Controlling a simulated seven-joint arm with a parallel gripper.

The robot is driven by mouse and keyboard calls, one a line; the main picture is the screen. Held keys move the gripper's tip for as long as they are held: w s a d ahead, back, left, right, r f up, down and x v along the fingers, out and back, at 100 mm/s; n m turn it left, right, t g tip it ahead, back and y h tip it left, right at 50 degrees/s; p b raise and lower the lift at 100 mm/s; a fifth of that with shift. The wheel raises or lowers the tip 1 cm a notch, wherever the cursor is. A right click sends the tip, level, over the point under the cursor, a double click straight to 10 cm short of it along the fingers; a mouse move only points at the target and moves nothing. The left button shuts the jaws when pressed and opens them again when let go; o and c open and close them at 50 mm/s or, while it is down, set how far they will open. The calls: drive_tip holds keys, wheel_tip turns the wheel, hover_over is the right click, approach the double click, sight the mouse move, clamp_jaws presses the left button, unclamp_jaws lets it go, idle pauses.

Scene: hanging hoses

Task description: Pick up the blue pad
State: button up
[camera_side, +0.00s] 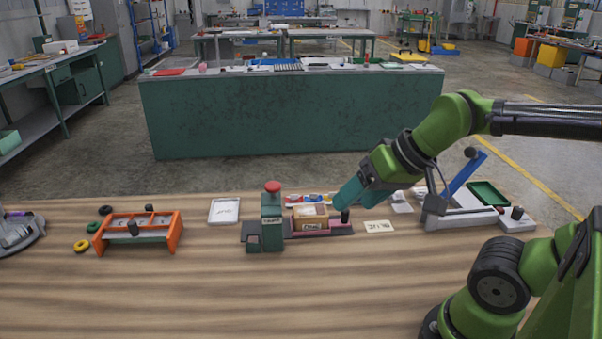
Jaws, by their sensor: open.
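My gripper (340,205) reaches in from the right, tilted down to the left, with its teal end just right of a small wooden box (311,219). A row of small flat pieces in red, white and blue lies behind the box. A blue piece (316,198) in that row may be the blue pad; it is too small to be sure. My gripper is to the right of this row and apart from the blue piece. The fingertips are small and partly hidden, and I see nothing held in them.
The box sits on a dark red base beside a green press with a red knob (272,187). An orange frame (138,230) stands left, a white card (224,211) between. A lever device with a blue arm (463,172) stands right. The table front is clear.

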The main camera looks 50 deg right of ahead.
drive_tip(key=w+d+f+m+g+h, duration=0.1)
drive_tip(key=w+d+f+m+g, duration=0.1)
drive_tip(key=w+d, duration=0.65)
drive_tip(key=w+d+f+m+g, duration=0.1)
drive_tip(key=w+d+f+g, duration=0.2)
drive_tip(key=d, duration=1)
drive_tip(key=w+d+f+m+g+h, duration=0.1)
drive_tip(key=w+d+f+m+g, duration=0.1)
drive_tip(key=w+d, duration=0.65)
drive_tip(key=f, duration=0.5)
drive_tip(key=s+d+f, duration=0.1)
drive_tip(key=f, duration=0.5)
drive_tip(key=s+d+f, duration=0.1)
drive_tip(key=f, duration=0.4)
drive_tip(key=shift+s+f, duration=0.2)
drive_tip(key=shift+f, duration=0.1)
drive_tip(key=c, duration=0.8)
drive_tip(key=shift+r, duration=0.1)
